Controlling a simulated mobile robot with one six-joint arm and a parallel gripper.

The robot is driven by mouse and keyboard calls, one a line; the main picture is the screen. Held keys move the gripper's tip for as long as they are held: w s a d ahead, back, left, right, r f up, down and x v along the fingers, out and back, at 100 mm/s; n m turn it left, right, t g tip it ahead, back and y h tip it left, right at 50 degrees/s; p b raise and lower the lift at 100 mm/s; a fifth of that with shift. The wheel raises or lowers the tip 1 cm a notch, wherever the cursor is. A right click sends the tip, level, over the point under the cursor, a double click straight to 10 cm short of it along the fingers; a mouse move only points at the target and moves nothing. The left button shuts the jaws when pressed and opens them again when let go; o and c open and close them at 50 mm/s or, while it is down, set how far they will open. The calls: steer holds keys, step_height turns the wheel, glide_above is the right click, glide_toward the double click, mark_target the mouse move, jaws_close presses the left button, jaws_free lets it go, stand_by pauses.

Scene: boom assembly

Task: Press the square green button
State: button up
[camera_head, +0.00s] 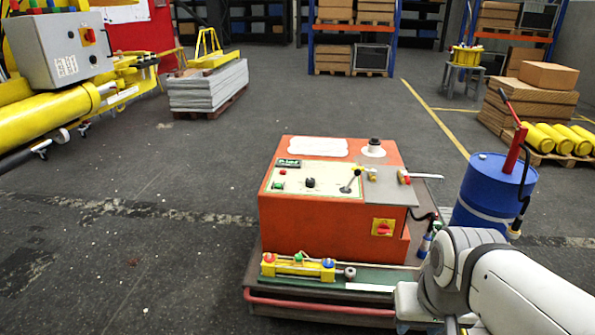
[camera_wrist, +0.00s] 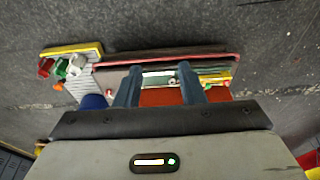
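The orange control console (camera_head: 330,222) stands on a low cart, with a pale panel on its sloped top. A small square green button (camera_head: 278,185) sits at the left of that panel, below a round red button (camera_head: 283,172). My gripper (camera_wrist: 158,70) shows in the wrist view with two dark fingers spread apart and nothing visible held between them. A strip of orange body (camera_wrist: 160,97) shows between the fingers; the green button cannot be made out there. In the head view my arm is at lower right, right of the console, and its fingers are not visible.
A black knob (camera_head: 310,183), a lever (camera_head: 350,185) and a red switch (camera_head: 383,228) are also on the console. A blue drum (camera_head: 492,190) stands at its right. The cart's red rail (camera_head: 320,307) runs along the front. Floor to the left is clear.

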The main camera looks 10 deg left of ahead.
jaws_close()
stand_by(1.5)
